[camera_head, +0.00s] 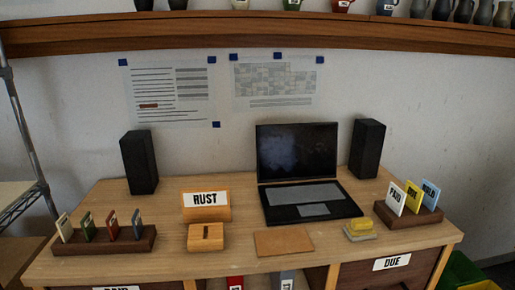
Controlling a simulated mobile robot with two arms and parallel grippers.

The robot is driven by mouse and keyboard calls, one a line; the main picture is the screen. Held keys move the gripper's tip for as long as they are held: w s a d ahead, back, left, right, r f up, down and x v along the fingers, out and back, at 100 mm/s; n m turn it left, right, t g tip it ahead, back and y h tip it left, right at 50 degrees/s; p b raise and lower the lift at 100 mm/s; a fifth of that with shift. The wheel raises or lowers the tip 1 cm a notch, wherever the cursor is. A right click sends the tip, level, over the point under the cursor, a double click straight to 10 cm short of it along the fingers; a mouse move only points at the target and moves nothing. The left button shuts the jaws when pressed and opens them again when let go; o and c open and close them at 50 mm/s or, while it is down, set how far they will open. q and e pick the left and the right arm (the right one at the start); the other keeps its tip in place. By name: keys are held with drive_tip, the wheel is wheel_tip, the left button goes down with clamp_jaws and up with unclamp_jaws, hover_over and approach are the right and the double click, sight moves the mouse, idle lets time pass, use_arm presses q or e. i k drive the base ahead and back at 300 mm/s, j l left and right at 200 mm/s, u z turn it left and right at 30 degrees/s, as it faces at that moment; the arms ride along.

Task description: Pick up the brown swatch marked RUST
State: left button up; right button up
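A dark wooden rack (148,241) at the desk's left front holds several small upright swatches. The reddish-brown swatch (111,229) stands third from the left, between a green swatch (87,230) and a blue-grey swatch (137,225). A cream swatch (63,228) is at the left end. The writing on the swatches is too small to read. A sign reading RUST (205,199) is on a light wooden block at the middle left. A small slotted wooden block (206,244) stands in front of it. Neither of my grippers is in view.
The desk (98,192) also bears two black speakers (139,162), an open laptop (316,192), a brown mat (284,241), a yellow-topped block (360,224) and a right rack (406,219) with PAID, DUE and HOLD cards. Bare desk lies between the left rack and slotted block.

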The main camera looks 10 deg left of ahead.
sight(112, 222)
drive_tip(key=i+j+u, duration=0.5)
drive_tip(key=u, duration=0.2)
